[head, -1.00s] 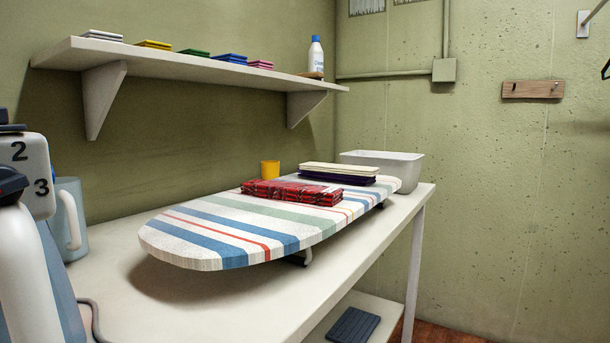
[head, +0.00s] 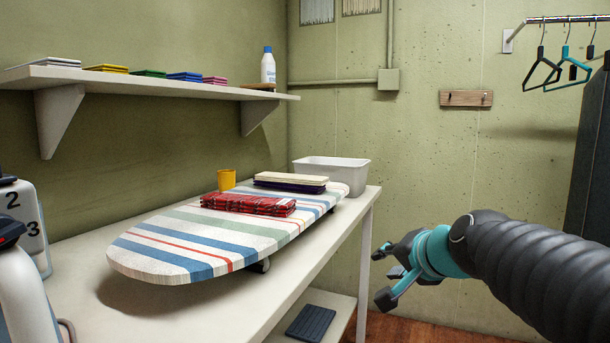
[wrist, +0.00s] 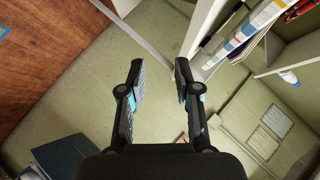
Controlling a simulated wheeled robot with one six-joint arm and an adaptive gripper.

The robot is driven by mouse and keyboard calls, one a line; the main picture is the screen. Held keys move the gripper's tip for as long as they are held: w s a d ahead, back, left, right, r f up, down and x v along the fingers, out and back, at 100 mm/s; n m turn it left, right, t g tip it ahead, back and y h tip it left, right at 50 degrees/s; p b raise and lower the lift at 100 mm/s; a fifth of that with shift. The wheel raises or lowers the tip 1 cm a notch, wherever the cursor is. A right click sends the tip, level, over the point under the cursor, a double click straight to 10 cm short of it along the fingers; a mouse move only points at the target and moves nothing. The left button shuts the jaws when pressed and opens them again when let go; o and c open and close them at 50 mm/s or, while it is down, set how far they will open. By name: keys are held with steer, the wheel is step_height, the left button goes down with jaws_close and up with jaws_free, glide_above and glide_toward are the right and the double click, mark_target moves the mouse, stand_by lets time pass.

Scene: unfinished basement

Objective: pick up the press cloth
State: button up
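A folded red patterned cloth (head: 248,205) lies on the striped ironing board (head: 160,262), near its middle. Behind it lies a folded cream cloth (head: 291,177) on top of a dark purple one (head: 290,186). No label shows which of these is the press cloth. My gripper (head: 383,276) is open and empty, to the right of the table and apart from the board. In the wrist view my gripper (wrist: 158,78) has its two fingers spread with nothing between them; the striped board (wrist: 243,32) is at the upper right.
A yellow cup (head: 226,180) and a white bin (head: 332,172) stand near the board. An iron (head: 22,290) and a numbered container stand at the left. A shelf (head: 150,82) hangs above. Hangers (head: 565,70) are at the upper right.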

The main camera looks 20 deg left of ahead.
mark_target(297, 183)
steer(key=w+a+r+m+y+p, duration=0.1)
steer(key=w+a+r, duration=0.2)
steer(key=a, duration=0.3)
steer(key=w+a+r+m+t+y, duration=0.1)
steer(key=w+a+r+m, duration=0.1)
steer(key=w+a+r, duration=0.2)
steer(key=w+a+r+m+t+y+p, duration=0.1)
steer(key=w+a+r+m, duration=0.1)
steer(key=w+a, duration=0.3)
steer(key=shift+a+r+p, duration=0.15)
steer(key=shift+a+r, duration=0.25)
steer(key=shift+a, duration=0.35)
steer(key=shift+a+r+p, duration=0.15)
steer(key=shift+a+r, duration=0.25)
steer(key=shift+a, duration=0.35)
steer(key=shift+r+p+x, duration=0.15)
steer(key=shift+p+x, duration=0.55)
steer(key=shift+x, duration=1.8)
steer(key=shift+r+p+x, duration=0.1)
steer(key=shift+p+x, duration=0.6)
steer(key=shift+x, duration=1.8)
steer(key=shift+y, duration=0.3)
jaws_close()
step_height(297, 183, up, 3)
steer(key=shift+f+p, duration=0.15)
steer(key=shift+p, duration=1.1)
steer(key=shift+f, duration=0.1)
